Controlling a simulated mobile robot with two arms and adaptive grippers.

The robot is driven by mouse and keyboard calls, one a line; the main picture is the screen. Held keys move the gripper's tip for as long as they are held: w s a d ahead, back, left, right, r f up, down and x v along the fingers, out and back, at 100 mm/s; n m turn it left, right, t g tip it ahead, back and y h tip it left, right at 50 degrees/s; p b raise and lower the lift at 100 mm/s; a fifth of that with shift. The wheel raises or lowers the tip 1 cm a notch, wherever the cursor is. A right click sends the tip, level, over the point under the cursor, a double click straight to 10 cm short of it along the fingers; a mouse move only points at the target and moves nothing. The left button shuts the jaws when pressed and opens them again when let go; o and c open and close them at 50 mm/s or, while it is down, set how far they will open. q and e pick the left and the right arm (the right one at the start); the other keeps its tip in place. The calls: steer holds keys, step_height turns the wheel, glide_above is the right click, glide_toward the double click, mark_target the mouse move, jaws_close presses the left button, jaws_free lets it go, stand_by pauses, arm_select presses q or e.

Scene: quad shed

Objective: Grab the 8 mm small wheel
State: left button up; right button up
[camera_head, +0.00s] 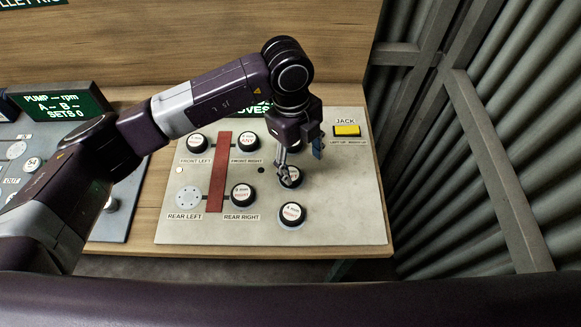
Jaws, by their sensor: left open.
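Several small black wheels with white labelled tops sit on a pale board; the print is too small to read surely. One wheel (291,178) lies right of the red bar, partly hidden by my left gripper (300,165). Another wheel (292,214) lies just in front of it, uncovered. Others sit at front left (197,142), front right (248,141) and rear right (243,195). I cannot tell for sure which is the 8 mm one. My left gripper is open, pointing down, with one fingertip at the partly hidden wheel; contact is unclear. My right gripper is out of view.
The pale board (345,215) lies on a wooden bench. A red bar (219,170) runs between the left and right wheel places. The rear left place (187,197) shows a bare pale disc. A yellow jack button (346,131) is at the back right. A pump panel (60,102) stands left.

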mark_target(291, 172)
arm_select(q)
steer(key=w+a, duration=0.1)
steer(key=w+a+y, duration=0.1)
steer(key=a, duration=0.1)
steer(key=shift+n+t, duration=0.3)
steer(key=shift+n, duration=0.1)
steer(key=shift+s+f+p, duration=0.1)
steer(key=shift+f+p, duration=0.4)
steer(key=shift+f, duration=0.35)
steer(key=f+p, duration=0.1)
steer(key=f, duration=0.2)
steer(key=f+p, duration=0.1)
steer(key=f, duration=0.1)
steer(key=shift+s+d+f+p, duration=0.1)
steer(key=shift+s+d+p, duration=0.05)
steer(key=shift+d+p, duration=0.15)
steer(key=shift+f, duration=0.25)
steer(key=c, duration=1.2)
steer(key=shift+c, duration=0.3)
steer(key=shift+r, duration=0.15)
